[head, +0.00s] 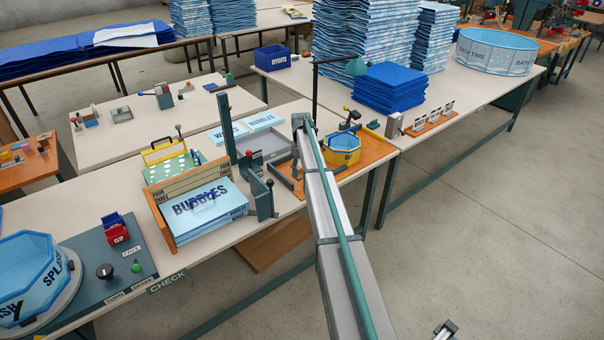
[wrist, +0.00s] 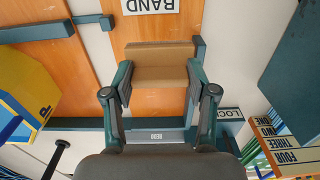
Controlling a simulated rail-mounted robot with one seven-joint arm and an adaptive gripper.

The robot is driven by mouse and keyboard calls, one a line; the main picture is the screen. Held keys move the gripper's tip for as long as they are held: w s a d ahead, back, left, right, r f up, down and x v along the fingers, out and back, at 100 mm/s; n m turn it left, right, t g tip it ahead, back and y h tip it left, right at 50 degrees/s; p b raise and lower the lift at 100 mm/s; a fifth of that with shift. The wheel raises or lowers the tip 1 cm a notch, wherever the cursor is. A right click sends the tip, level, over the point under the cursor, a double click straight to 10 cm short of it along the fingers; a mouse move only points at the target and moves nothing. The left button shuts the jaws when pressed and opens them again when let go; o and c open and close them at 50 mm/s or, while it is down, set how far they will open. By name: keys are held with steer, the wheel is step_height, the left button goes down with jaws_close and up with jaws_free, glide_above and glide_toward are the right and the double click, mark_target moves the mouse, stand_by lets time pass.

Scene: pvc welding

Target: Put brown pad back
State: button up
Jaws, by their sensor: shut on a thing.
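In the wrist view, my gripper (wrist: 160,80) is shut on the brown pad (wrist: 160,53), a small tan-brown block held crosswise between both fingers. The pad is over or near an orange board (wrist: 85,65) with green rails. I cannot tell whether the pad touches the board. A label reading BAND (wrist: 150,5) lies just beyond the pad. In the head view, my arm reaches to the orange board (head: 368,160) on the middle table.
A yellow-and-blue tub (head: 343,150) stands right of my arm. A grey tray (head: 268,141) and a green upright post (head: 231,130) stand to the left. A wooden box (head: 157,215) of BUBBLES sheets is nearer.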

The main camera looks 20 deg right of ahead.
mark_target(302, 175)
steer(key=shift+w+d+f+p, duration=0.2)
steer(key=shift+w+f+p, duration=0.1)
steer(key=shift+f, duration=0.2)
steer(key=shift+w+d+f+p, duration=0.2)
steer(key=shift+w+f, duration=0.1)
steer(key=shift+f, duration=0.15)
steer(key=shift+f+p, duration=0.55)
steer(key=shift+f, duration=0.85)
steer(key=shift+f, duration=0.15)
steer(key=o, duration=1)
step_height(302, 175, up, 12)
steer(key=b, duration=0.4)
steer(key=shift+r, duration=0.2)
